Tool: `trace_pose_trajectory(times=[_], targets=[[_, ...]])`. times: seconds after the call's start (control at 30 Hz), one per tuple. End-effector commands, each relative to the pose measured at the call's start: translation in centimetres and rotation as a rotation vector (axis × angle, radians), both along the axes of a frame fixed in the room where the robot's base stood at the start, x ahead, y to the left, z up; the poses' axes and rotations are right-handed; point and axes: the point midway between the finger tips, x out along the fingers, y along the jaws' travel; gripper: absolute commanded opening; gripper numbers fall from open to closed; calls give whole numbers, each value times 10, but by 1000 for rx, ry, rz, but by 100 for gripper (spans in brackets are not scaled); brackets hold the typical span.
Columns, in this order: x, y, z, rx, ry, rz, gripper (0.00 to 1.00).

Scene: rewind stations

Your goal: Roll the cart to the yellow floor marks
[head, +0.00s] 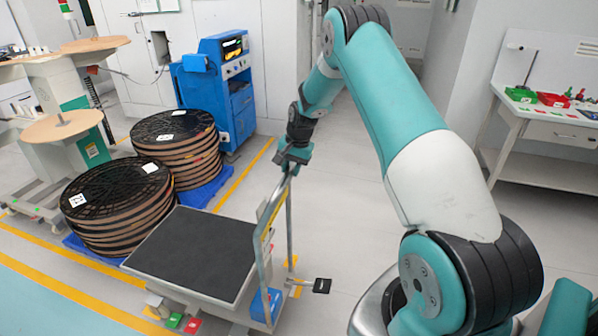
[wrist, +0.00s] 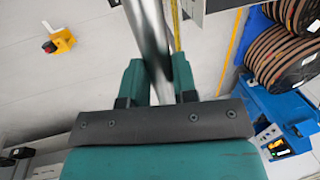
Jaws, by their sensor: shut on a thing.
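The cart has a flat deck with a dark mat (head: 200,252) and a tall metal push handle (head: 264,250) at its right end. My gripper (head: 291,160) is at the top of this handle. In the wrist view, the metal handle bar (wrist: 148,40) runs between the two teal fingers (wrist: 158,85), which are shut on it. Yellow lines (head: 243,177) run along the floor behind the cart and at the left front (head: 75,292). A small yellow patch (head: 292,262) shows just right of the handle; I cannot tell whether it is a floor mark.
Stacks of dark reels (head: 115,207) stand on blue pallets left of the cart, close to its deck. A blue cabinet machine (head: 222,85) stands behind them. A white workbench (head: 545,125) with coloured bins is at the right.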

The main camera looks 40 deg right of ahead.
Motion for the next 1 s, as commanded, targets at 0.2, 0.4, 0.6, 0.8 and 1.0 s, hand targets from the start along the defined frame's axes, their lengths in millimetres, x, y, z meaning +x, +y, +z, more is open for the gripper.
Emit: trace_pose_trajectory(times=[0.2, 0.4, 0.6, 0.8, 1.0], targets=[[4, -1, 1, -11, -2, -8, 0], [6, 1, 1, -11, -3, -5, 0], [6, 4, 1, -10, -4, 0, 51], [5, 5, 0, -7, -1, 2, 51], [4, 4, 14, -8, -4, 2, 51]])
